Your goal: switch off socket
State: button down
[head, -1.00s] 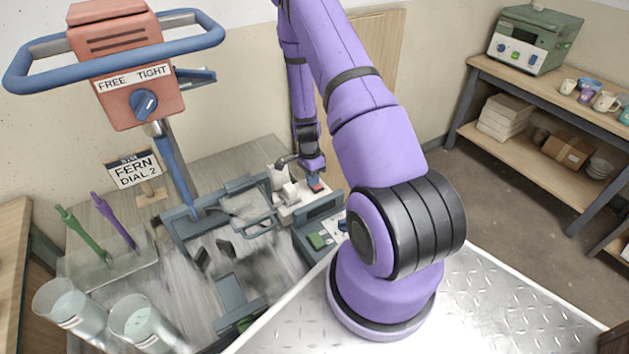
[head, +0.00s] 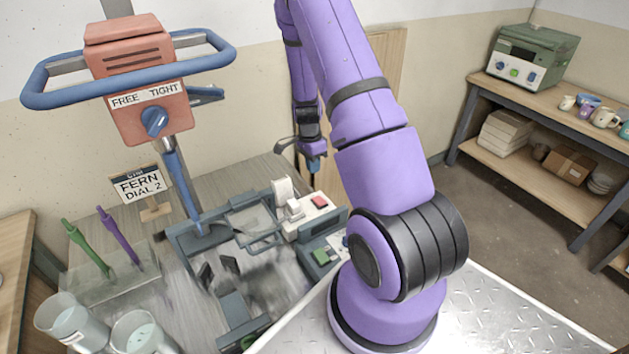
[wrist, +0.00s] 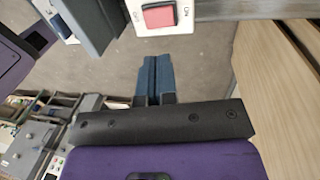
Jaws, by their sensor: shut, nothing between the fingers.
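The white socket (head: 309,209) sits on the bench behind the grey apparatus, with a red rocker switch on its right part. A white plug (head: 293,209) stands at its left part. In the wrist view the red rocker (wrist: 158,15) shows on the white plate at the top edge, with OFF lettering on its left and ON on its right. Which side is pressed in I cannot tell. My gripper (head: 315,166) is above and behind the switch, apart from it. In the wrist view its blue fingers (wrist: 154,75) are together and hold nothing.
The orange mixer head (head: 138,80) with its blue loop handle stands at left. A sign (head: 138,184) reads FERN DIAL 2. Buckets (head: 75,322) and green and purple tools stand at lower left. A shelf (head: 520,95) with a green device is at right.

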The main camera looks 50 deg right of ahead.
aim_at(322, 201)
jog(key=shift+w+d+r, duration=0.1)
jog(key=shift+w+r, duration=0.05)
jog(key=shift+r, duration=0.6)
jog(key=shift+w+r, duration=0.1)
jog(key=shift+r, duration=0.65)
jog(key=shift+s+d+r, duration=0.1)
jog(key=shift+s+d, duration=0.15)
jog(key=shift+s, duration=0.5)
jog(key=f, duration=0.4)
jog(key=s+f, duration=0.1)
jog(key=f, duration=0.4)
jog(key=s+f, duration=0.1)
jog(key=f, duration=0.3)
jog(key=shift+s+a+f, duration=0.2)
jog(key=shift+a+f, duration=0.15)
jog(key=shift+f, duration=0.05)
